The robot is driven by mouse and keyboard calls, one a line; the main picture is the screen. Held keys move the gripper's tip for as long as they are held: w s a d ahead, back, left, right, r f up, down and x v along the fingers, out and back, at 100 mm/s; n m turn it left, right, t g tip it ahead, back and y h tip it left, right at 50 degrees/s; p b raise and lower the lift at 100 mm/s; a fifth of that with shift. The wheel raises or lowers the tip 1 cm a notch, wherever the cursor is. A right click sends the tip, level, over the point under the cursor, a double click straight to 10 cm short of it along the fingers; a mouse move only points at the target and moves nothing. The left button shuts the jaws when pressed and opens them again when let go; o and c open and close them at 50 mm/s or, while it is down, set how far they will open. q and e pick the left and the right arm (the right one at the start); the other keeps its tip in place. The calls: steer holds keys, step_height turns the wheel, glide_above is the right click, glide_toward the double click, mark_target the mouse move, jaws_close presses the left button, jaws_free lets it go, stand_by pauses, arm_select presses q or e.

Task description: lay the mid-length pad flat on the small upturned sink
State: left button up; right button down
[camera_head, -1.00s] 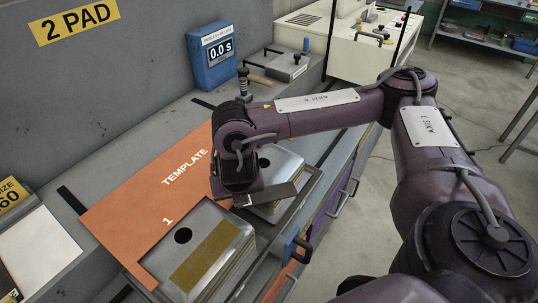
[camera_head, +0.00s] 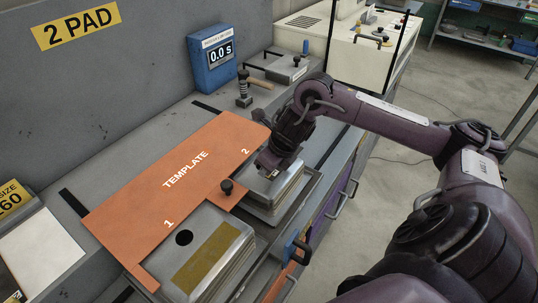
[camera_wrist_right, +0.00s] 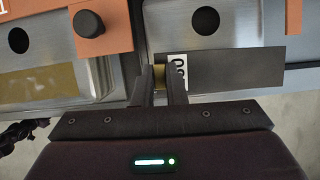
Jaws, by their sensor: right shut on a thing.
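My right gripper (camera_head: 267,162) is over the farther, smaller upturned sink (camera_head: 284,192). It is shut on a dark grey pad (camera_wrist_right: 235,71) with a white number label near the fingers. The fingers (camera_wrist_right: 160,82) also show in the wrist view. There the pad stretches right across the front part of the small sink (camera_wrist_right: 245,22), whose drain hole is visible beyond it. In the head view the gripper mostly hides the pad. I cannot tell whether the pad touches the sink. My left gripper is not in view.
An orange template (camera_head: 170,185) with a black knob (camera_head: 227,187) lies beside the sinks. The nearer, larger sink (camera_head: 215,235) carries a gold-brown pad (camera_head: 206,256). A roller tool (camera_head: 243,88) and a blue timer (camera_head: 212,58) stand behind.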

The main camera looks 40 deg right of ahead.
mark_target(272, 176)
steer(key=shift+w+d, duration=0.1)
steer(key=shift+d, duration=0.15)
step_height(272, 176, down, 5)
steer(key=b, duration=0.3)
steer(key=shift+r+b, duration=0.1)
steer(key=shift+b, duration=0.3)
steer(key=shift+f+b, duration=0.6)
steer(key=shift+w+f+b, duration=0.1)
steer(key=shift+f+b, duration=0.2)
steer(key=shift+b, duration=0.05)
stand_by(0.4)
steer(key=shift+a, duration=0.1)
steer(key=c, duration=1.4)
jaws_free()
steer(key=shift+o, duration=0.5)
steer(key=o, duration=0.5)
steer(key=shift+c, duration=0.2)
